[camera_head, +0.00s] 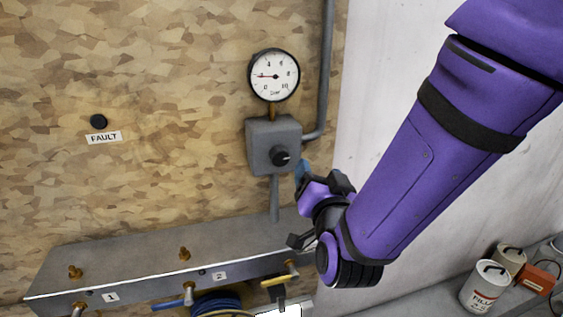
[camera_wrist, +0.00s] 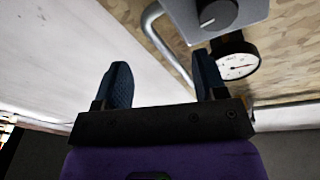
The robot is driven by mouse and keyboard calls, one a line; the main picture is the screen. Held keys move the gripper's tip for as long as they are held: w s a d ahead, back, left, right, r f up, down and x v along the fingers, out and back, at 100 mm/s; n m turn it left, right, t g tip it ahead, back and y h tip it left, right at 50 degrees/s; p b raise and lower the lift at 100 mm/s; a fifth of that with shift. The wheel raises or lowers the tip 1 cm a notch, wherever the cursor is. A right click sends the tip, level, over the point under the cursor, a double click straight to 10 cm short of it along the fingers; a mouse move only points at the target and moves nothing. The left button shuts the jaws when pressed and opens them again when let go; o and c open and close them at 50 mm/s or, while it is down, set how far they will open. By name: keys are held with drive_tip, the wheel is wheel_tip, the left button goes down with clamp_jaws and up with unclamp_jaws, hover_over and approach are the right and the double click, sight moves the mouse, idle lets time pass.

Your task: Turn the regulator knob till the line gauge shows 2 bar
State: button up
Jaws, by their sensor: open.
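The round white line gauge (camera_head: 274,75) is on the board above the grey regulator box (camera_head: 262,135). Its red needle points left, below the 4; the exact reading is too small to tell. The black regulator knob (camera_head: 281,157) is on the front of the box. My gripper (camera_head: 318,180) is open and empty, just right of and below the knob, apart from it. In the wrist view, my two blue fingers (camera_wrist: 162,80) stand wide apart. The knob (camera_wrist: 215,13) shows beyond the right finger, with the gauge (camera_wrist: 232,64) beside that finger.
A grey pipe (camera_head: 325,80) runs up right of the gauge. Below is a metal manifold (camera_head: 140,260) with brass fittings, handled valves and a coiled hose (camera_head: 215,302). A dark FAULT lamp (camera_head: 98,122) is at left. Cans (camera_head: 486,287) stand at lower right.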

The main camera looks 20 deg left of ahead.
sight(281, 160)
drive_tip(key=s+a+f+t+y, duration=0.2)
drive_tip(key=s+a+f, duration=0.15)
drive_tip(key=s, duration=0.35)
drive_tip(key=shift+n, duration=0.4)
drive_tip(key=x, duration=1)
drive_tip(key=shift+w+a+r, duration=0.2)
drive_tip(key=shift+r, duration=0.15)
drive_tip(key=shift+t+h, duration=0.3)
drive_tip(key=c, duration=0.9)
